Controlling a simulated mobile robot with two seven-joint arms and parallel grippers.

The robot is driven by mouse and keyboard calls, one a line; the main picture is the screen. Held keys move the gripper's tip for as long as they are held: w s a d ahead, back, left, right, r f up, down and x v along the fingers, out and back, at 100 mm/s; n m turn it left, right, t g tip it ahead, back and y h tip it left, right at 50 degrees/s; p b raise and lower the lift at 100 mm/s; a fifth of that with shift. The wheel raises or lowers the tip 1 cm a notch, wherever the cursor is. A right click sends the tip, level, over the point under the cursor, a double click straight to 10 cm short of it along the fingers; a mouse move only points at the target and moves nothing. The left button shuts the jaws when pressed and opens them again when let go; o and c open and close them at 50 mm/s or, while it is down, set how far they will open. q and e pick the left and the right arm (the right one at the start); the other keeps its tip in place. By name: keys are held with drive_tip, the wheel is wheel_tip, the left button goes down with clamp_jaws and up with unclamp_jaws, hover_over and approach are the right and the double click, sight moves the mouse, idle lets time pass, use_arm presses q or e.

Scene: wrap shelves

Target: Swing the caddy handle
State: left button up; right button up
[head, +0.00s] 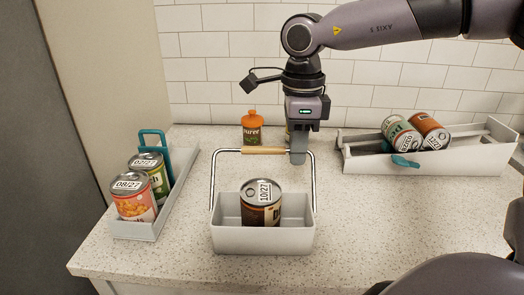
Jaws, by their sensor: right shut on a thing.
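The caddy (262,241) is a light grey box at the front middle of the counter, with one brown-labelled can (261,203) marked 10/27 standing in it. Its wire handle with a wooden grip (263,150) stands raised above the box. My right gripper (297,157) comes down from above and is shut on the handle, at the right end of the wooden grip. The fingertips' exact contact is hard to see. My left gripper is not in view.
A grey tray with a teal handle (150,228) holds two cans at the left. A long grey rack (465,160) with two tilted cans stands at the back right. An orange bottle (252,127) is behind the handle. The counter front right (370,215) is clear.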

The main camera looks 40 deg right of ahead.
drive_tip(key=shift+s+a+r, duration=0.7)
drive_tip(key=shift+s, duration=0.25)
drive_tip(key=shift+s+a, duration=0.1)
drive_tip(key=shift+s+a+r, duration=0.25)
drive_tip(key=shift+s+a, duration=0.2)
drive_tip(key=shift+s, duration=0.15)
drive_tip(key=shift+s+a+r, duration=0.15)
drive_tip(key=shift+s+a, duration=0.2)
drive_tip(key=shift+s, duration=0.15)
drive_tip(key=shift+o, duration=0.3)
drive_tip(key=shift+s+a, duration=0.1)
drive_tip(key=shift+s, duration=0.05)
